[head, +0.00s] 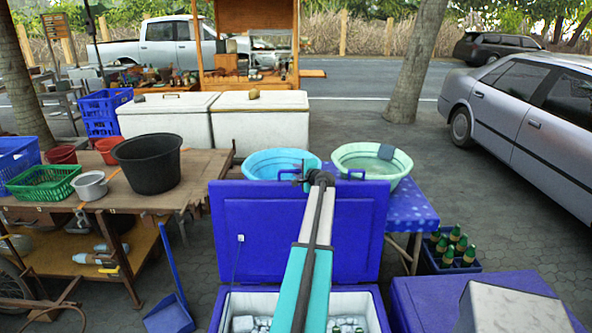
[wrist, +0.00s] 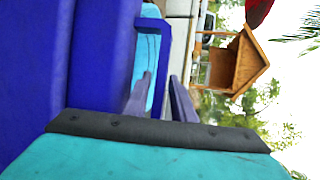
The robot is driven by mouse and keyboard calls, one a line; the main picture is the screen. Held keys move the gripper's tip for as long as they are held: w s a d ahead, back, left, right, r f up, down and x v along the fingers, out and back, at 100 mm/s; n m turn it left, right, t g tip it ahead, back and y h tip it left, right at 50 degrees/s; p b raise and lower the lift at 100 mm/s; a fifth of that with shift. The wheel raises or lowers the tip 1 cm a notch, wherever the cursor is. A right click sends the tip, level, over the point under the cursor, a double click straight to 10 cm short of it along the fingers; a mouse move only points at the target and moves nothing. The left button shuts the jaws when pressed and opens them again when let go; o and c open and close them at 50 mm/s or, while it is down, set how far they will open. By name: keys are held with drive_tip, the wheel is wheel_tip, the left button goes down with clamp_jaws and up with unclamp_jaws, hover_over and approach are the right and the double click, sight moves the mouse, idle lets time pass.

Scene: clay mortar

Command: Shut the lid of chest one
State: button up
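A blue cooler chest stands open at the bottom centre of the head view, its white rim (head: 366,311) showing around ice-like lumps. Its blue lid (head: 240,225) stands upright at the far side, and its blue face fills the left of the wrist view (wrist: 90,50). My gripper (head: 318,178) is at the lid's top edge, with my arm reaching over the chest. In the wrist view its two fingers (wrist: 161,98) are apart with a gap between them. A blue handle-like bar (wrist: 158,45) on the lid is close to the left finger; contact cannot be told. No label marks chest one.
A second blue chest (head: 415,305), shut, stands at the right with a pale box (head: 510,308) on it. Blue (head: 262,163) and green (head: 350,158) basins stand just behind the lid. A wooden table (head: 205,170) is left; a bottle crate (head: 430,262) is right.

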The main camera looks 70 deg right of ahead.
drive_tip(key=shift+x, duration=0.95)
drive_tip(key=shift+c, duration=0.3)
clamp_jaws()
